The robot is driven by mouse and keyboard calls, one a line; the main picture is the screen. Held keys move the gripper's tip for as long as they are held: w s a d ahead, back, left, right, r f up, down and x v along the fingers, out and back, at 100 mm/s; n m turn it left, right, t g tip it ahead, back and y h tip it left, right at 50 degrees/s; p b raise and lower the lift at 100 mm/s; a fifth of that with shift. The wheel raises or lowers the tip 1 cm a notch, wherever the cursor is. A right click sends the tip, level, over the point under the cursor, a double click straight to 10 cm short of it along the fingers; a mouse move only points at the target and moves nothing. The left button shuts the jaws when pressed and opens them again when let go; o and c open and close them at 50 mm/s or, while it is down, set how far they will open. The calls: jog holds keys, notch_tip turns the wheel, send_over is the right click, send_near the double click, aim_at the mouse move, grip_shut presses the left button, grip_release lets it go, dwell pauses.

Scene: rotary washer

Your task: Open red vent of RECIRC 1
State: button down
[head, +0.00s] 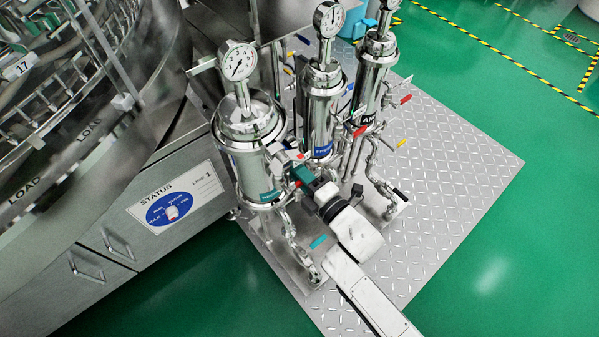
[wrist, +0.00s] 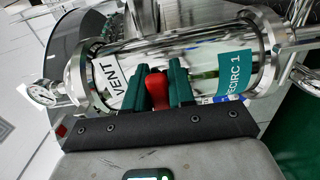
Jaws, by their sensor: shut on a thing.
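The RECIRC 1 housing (head: 251,145) is the nearest steel cylinder, upright with a gauge on top. In the wrist view its body (wrist: 180,60) lies sideways, with a VENT label and a green RECIRC 1 label (wrist: 235,72). The red vent handle (wrist: 157,88) sits between the two green fingers of my gripper (wrist: 159,88). The fingers are shut on it, one on each side. In the head view my gripper (head: 300,178) is against the right side of the RECIRC 1 housing, and hides most of the handle. The valve body behind the handle is hidden.
Two similar housings (head: 323,105) stand behind, with red (head: 406,99) and yellow (head: 401,142) handles. A teal handle (head: 319,241) is low near my arm. The washer with a status panel (head: 176,200) is at left. Diamond plate (head: 465,180) is clear at right.

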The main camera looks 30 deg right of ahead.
aim_at(291, 191)
jog(key=shift+f, duration=0.15)
jog(key=f+m, duration=0.1)
jog(key=m, duration=0.1)
jog(key=f+m, duration=0.1)
jog(key=m, duration=0.2)
jog(key=a+f+m, duration=0.1)
jog(key=m, duration=0.2)
jog(key=shift+s+a+f, duration=0.1)
jog(key=shift+s, duration=0.05)
jog(key=m, duration=0.1)
jog(key=a+m, duration=0.1)
jog(key=m, duration=0.1)
jog(key=f+m, duration=0.1)
jog(key=m, duration=0.1)
jog(key=shift+s+a, duration=0.2)
jog(key=shift+a, duration=0.1)
jog(key=shift+s+a+f+m, duration=0.15)
jog(key=shift+a+m, duration=0.35)
jog(key=shift+m, duration=0.7)
jog(key=shift+s+a+f+m, duration=0.1)
jog(key=shift+a+m, duration=0.35)
jog(key=shift+m, duration=0.75)
jog(key=c, duration=1)
grip_release()
jog(key=shift+w+a, duration=0.1)
jog(key=shift+c, duration=0.2)
